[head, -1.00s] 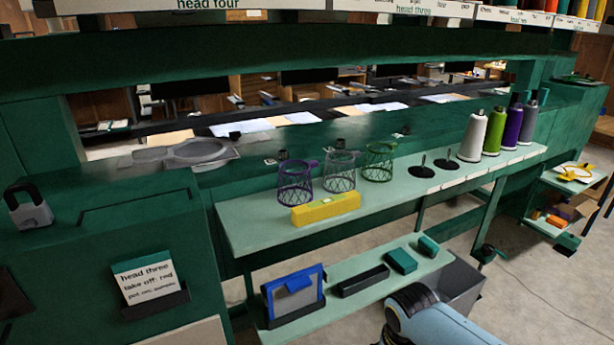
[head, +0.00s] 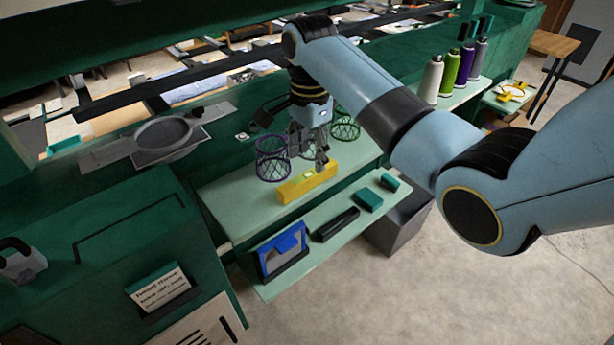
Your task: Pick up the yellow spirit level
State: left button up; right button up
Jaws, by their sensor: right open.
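The yellow spirit level (head: 297,188) lies on the upper pale green shelf, near its front edge. My right gripper (head: 321,164) points down at the level's right half, with its fingertips right at or just above the level's top. It is open. I cannot tell whether the fingers straddle the level or touch it. My right arm reaches in from the right and hides part of the shelf behind. My left gripper is not in view.
A purple wire basket (head: 272,160) stands just behind the level, and a green one (head: 345,125) behind the gripper. Thread cones (head: 432,80) stand further right. The upper shelf's left end (head: 232,205) is clear.

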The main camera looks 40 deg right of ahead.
aim_at(311, 174)
jog(key=f, duration=0.6)
jog(key=shift+w+d+f+p, duration=0.15)
jog(key=shift+d+f+p, duration=0.2)
jog(key=shift+f, duration=0.05)
grip_shut()
